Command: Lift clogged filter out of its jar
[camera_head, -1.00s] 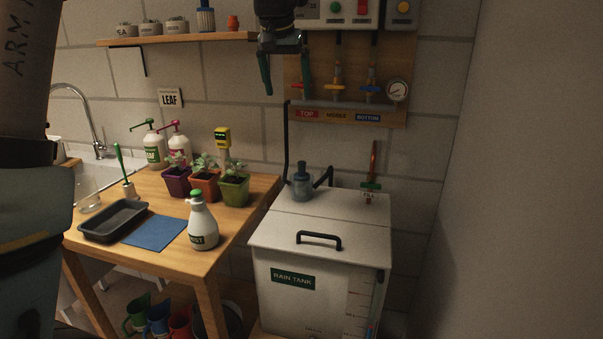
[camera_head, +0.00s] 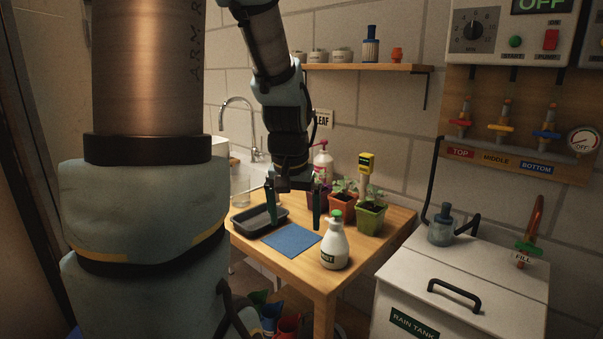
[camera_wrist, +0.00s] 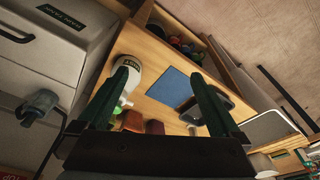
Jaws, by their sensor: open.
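I cannot tell whether a filter is inside. My gripper (camera_head: 293,218) is open and empty, pointing down above the wooden table, well left of the jar. In the wrist view its two fingers (camera_wrist: 161,80) are apart with the blue cloth beyond them.
Valves and a control box (camera_head: 480,38) are on the wall behind.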

